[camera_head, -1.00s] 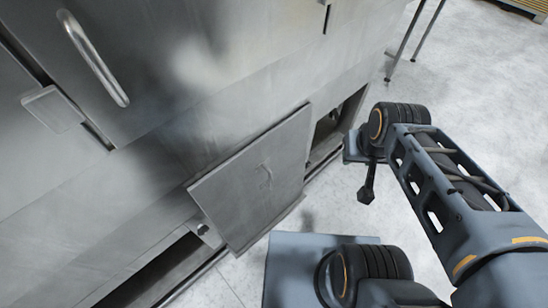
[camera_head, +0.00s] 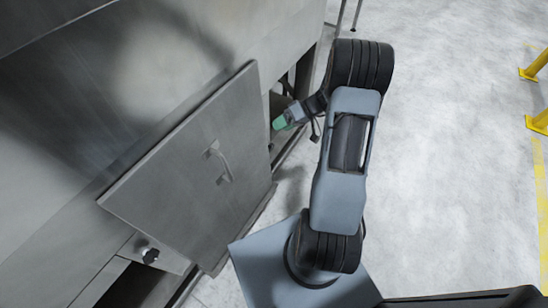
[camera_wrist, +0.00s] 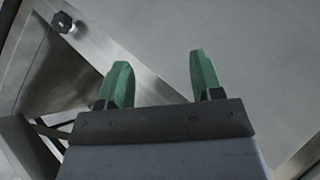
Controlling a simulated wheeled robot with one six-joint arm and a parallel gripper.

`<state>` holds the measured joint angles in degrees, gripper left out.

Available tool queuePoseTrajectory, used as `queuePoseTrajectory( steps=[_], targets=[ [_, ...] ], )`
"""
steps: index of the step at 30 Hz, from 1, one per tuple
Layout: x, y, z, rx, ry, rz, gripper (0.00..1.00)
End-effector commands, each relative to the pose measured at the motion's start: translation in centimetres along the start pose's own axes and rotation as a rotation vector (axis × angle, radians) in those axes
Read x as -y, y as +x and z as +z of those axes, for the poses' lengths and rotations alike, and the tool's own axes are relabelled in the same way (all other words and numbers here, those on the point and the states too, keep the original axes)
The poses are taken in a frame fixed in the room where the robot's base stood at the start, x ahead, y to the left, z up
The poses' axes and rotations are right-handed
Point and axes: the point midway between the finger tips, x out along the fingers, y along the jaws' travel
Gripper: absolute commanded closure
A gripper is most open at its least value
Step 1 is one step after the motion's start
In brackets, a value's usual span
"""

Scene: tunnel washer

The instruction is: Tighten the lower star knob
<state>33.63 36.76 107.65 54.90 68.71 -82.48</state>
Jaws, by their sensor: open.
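A small black star knob (camera_head: 150,255) sits on a metal bracket at the lower left of the tilted panel in the head view. The wrist view shows a dark knob (camera_wrist: 63,22) on a metal strip at the upper left, beyond the left fingertip; I cannot tell whether it is the same knob. My gripper (camera_wrist: 160,80) has two green fingertips, spread apart with nothing between them. In the head view, my gripper (camera_head: 279,123) is beside the right edge of the panel, well away from the bracket knob; only part of it shows.
The grey metal panel (camera_head: 180,180) with a handle (camera_head: 221,165) stands tilted against the machine (camera_head: 100,90). Dark openings show on both sides of it. The floor (camera_head: 450,170) to the right is clear, with yellow posts (camera_head: 538,122) at the far right edge.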

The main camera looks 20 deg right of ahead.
Motion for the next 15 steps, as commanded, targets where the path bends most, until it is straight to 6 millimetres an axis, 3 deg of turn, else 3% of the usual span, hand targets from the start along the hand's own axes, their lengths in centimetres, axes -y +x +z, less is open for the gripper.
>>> queuePoseTrajectory(
  steps=[1, 6, 10, 15],
  targets=[
    [-4.5, 1.7, 1.5, -0.065, -0.001, -0.029, 0.40],
    [-13.3, 3.6, 4.2, -0.279, -0.062, -0.064, 0.40],
    [-17.9, 4.6, 6.1, -0.401, -0.099, -0.053, 0.40],
    [-21.0, 5.2, 7.5, -0.491, -0.130, -0.030, 0.40]
  ],
)
